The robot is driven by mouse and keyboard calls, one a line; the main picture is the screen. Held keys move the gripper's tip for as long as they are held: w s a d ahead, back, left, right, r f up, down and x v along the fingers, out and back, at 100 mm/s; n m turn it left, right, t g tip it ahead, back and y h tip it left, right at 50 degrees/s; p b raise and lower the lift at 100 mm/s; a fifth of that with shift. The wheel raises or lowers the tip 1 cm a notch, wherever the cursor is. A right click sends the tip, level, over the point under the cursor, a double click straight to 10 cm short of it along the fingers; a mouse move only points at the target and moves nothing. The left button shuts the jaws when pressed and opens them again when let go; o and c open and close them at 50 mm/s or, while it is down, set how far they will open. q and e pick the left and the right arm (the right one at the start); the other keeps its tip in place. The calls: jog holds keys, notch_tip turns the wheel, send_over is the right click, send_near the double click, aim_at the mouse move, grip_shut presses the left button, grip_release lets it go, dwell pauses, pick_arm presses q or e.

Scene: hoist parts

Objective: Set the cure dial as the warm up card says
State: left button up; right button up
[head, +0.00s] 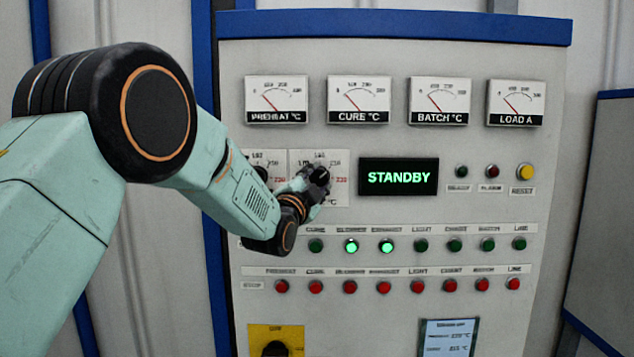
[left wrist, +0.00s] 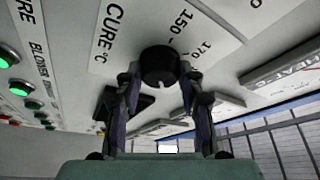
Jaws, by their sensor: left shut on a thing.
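The cure dial is a round black knob (head: 319,175) on a white scale plate (head: 340,190), left of the display. My left gripper (head: 311,183) reaches it from the lower left and is shut on it. In the left wrist view the knob (left wrist: 160,64) sits between the two fingers (left wrist: 160,88), with CURE °C, 150 and 170 readable on the plate. I cannot tell where its pointer stands. The warm up card (head: 448,339) is at the panel's bottom, its small print blurred and its lower part cut off. My right gripper is not in view.
The display (head: 398,177) reads STANDBY. Several gauges (head: 359,99) run along the top. The preheat dial (head: 262,174) is close left, partly behind my arm. Rows of green (head: 420,245) and red buttons (head: 416,286) lie below; two green ones are lit.

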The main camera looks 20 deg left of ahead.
pick_arm(q)
jog(key=shift+a+r, duration=0.1)
jog(key=shift+r, duration=0.15)
dwell(0.3)
jog(key=o, duration=1.1)
jog(key=shift+f, duration=0.15)
jog(key=shift+o, duration=0.3)
jog(key=shift+w+f, duration=0.1)
jog(key=shift+w, duration=0.1)
jog(key=shift+m, duration=0.3)
jog(key=shift+s, duration=0.65)
jog(key=v, duration=1)
jog(key=shift+s+a, duration=0.2)
jog(key=shift+s, duration=0.1)
jog(key=shift+f, duration=0.1)
